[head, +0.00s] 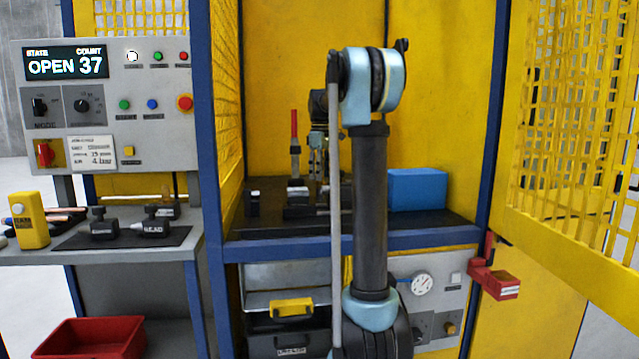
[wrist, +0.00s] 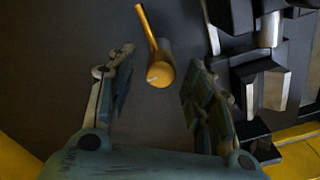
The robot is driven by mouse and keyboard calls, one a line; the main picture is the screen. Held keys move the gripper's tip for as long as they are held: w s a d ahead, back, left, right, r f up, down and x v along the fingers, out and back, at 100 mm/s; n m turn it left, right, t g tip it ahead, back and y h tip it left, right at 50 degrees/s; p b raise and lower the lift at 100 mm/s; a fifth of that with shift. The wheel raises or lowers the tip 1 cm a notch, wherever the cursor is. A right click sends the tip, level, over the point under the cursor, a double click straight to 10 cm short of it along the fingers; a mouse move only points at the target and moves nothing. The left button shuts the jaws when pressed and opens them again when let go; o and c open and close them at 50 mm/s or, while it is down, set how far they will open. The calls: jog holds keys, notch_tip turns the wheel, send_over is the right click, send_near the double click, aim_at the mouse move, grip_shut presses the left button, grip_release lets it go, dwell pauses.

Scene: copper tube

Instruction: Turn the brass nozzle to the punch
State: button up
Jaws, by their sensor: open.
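The brass nozzle (wrist: 160,74) shows in the wrist view as a short yellow round piece with a thin arm (wrist: 147,27) slanting up and left from it. My gripper (wrist: 159,62) is open, one finger on each side of the nozzle, with a visible gap to both. In the wrist view the nozzle's arm points away from the metal blocks (wrist: 270,88) at the right, which may hold the punch; I cannot tell for sure. In the head view my gripper (head: 316,165) is small and partly behind my arm, and I cannot make out the nozzle.
A blue box (head: 417,189) stands on the dark bench (head: 430,222) at the right. A red-handled tool (head: 294,130) stands upright left of my gripper. Yellow mesh panels flank the cell, and the right mesh door (head: 570,130) is swung open. The panel display (head: 64,66) reads OPEN 37.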

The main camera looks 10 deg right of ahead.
jog(key=shift+f, duration=1.6)
